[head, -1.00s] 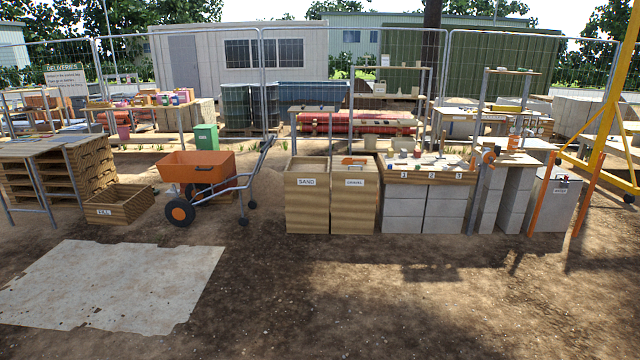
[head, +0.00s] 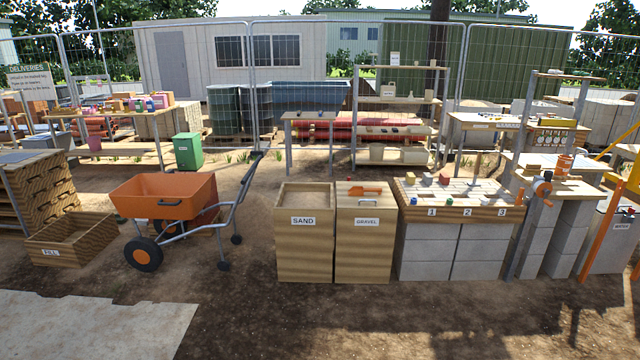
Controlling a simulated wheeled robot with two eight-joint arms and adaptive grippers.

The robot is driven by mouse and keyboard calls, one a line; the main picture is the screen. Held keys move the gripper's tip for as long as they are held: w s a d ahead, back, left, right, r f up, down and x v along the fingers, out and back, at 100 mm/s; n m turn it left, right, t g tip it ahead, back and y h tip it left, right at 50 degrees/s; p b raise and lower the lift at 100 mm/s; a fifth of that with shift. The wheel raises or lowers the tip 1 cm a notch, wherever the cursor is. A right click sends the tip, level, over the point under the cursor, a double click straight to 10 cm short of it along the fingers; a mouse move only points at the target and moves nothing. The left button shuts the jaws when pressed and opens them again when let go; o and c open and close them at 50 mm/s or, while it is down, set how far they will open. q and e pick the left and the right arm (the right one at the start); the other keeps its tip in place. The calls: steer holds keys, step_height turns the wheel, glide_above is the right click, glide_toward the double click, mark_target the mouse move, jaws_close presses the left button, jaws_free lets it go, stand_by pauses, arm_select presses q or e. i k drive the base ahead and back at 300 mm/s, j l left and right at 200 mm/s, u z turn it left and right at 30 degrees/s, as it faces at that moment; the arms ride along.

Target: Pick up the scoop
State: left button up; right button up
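An orange scoop (head: 365,190) lies on top of the gravel bin (head: 362,245) in the head view. Its handle end points left and it is small at this distance. The gravel bin is a tall wooden box with a "GRAVEL" label, right beside the matching sand bin (head: 304,250). Neither of my grippers shows in the head view, and both bins stand some way in front of me.
An orange wheelbarrow (head: 160,197) and a low wooden "FILL" box (head: 70,240) stand left of the bins. A block workbench (head: 455,245) numbered 1 to 3 stands just right. The bare ground (head: 300,325) in front is clear.

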mark_target(355, 191)
steer(key=i, duration=2.4)
steer(key=i+z, duration=0.1)
steer(key=i, duration=0.6)
steer(key=i+j+z, duration=0.1)
steer(key=i, duration=0.65)
steer(key=i+j, duration=0.2)
steer(key=i, duration=0.5)
steer(key=i+z, duration=0.2)
